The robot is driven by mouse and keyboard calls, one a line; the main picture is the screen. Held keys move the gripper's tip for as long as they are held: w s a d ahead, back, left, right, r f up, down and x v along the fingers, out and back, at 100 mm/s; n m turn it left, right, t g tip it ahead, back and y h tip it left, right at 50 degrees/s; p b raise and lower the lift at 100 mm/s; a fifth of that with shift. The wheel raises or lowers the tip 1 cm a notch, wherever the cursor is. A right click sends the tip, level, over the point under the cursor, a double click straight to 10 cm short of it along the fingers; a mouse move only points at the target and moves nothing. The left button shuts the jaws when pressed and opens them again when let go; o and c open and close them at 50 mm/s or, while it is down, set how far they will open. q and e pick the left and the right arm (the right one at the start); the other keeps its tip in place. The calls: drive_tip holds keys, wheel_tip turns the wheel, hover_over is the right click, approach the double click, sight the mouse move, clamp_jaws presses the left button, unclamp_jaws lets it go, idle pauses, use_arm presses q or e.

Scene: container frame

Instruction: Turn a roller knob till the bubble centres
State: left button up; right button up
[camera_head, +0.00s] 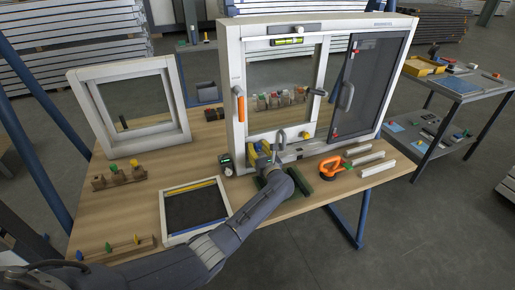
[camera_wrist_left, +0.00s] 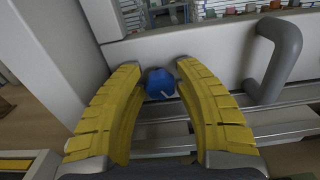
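The blue roller knob (camera_wrist_left: 160,84) with a pale mark sits low on the white frame, between my yellow left fingertips in the left wrist view. My left gripper (camera_wrist_left: 160,67) is open around it, with a small gap showing on each side. In the head view my left gripper (camera_head: 262,150) is at the lower edge of the large white sliding window frame (camera_head: 235,95), and the knob cannot be made out there. A level with a yellow-green vial (camera_head: 287,41) is on the top rail; its bubble is too small to read. My right gripper is not in view.
A grey handle (camera_wrist_left: 278,60) stands close right of the knob. On the bench are a small white frame (camera_head: 80,95), a dark tray (camera_head: 163,221), an orange-handled tool (camera_head: 331,167) and white strips (camera_head: 378,167). A side cart (camera_head: 460,95) stands at right.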

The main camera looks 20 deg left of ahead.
use_arm(q)
clamp_jaws()
drive_tip(key=m, duration=0.5)
drive_tip(key=shift+m, duration=0.3)
drive_tip(key=shift+o, duration=2.4)
unclamp_jaws()
drive_tip(key=shift+s, duration=0.1)
drive_tip(key=shift+v, duration=3.7)
